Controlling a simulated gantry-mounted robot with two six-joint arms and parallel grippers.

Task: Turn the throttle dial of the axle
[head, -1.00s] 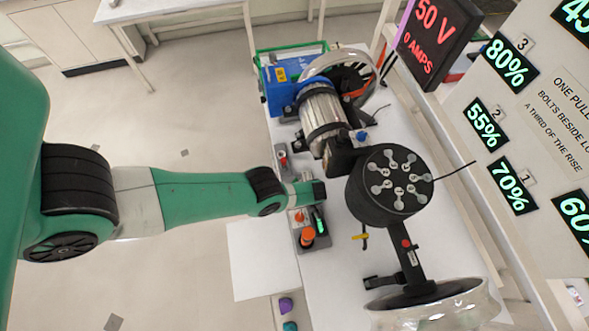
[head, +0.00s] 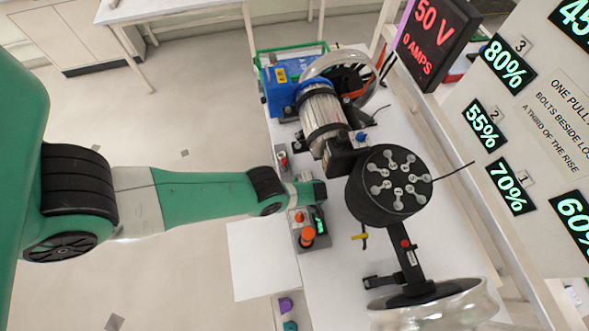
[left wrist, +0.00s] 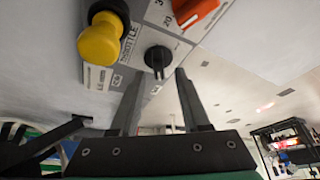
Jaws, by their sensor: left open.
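The throttle dial (left wrist: 157,58) is a small round black knob with a raised grip on a grey panel marked THROTTLE, in the left wrist view. My left gripper (left wrist: 159,75) is open, with one finger on each side below the dial. The dial shows in the gap between the fingertips, and I see no contact. In the head view my left gripper (head: 318,193) is over the control box (head: 311,246), and the dial cannot be made out there. The axle rig, with its silver motor (head: 323,110), stands just right of it. My right gripper is not in view.
A black drum with silver studs (head: 390,187) stands right of my left gripper. The red display (head: 437,38) reads 50 V, 0 AMPS. Bare white tabletop (head: 330,275) lies at the front.

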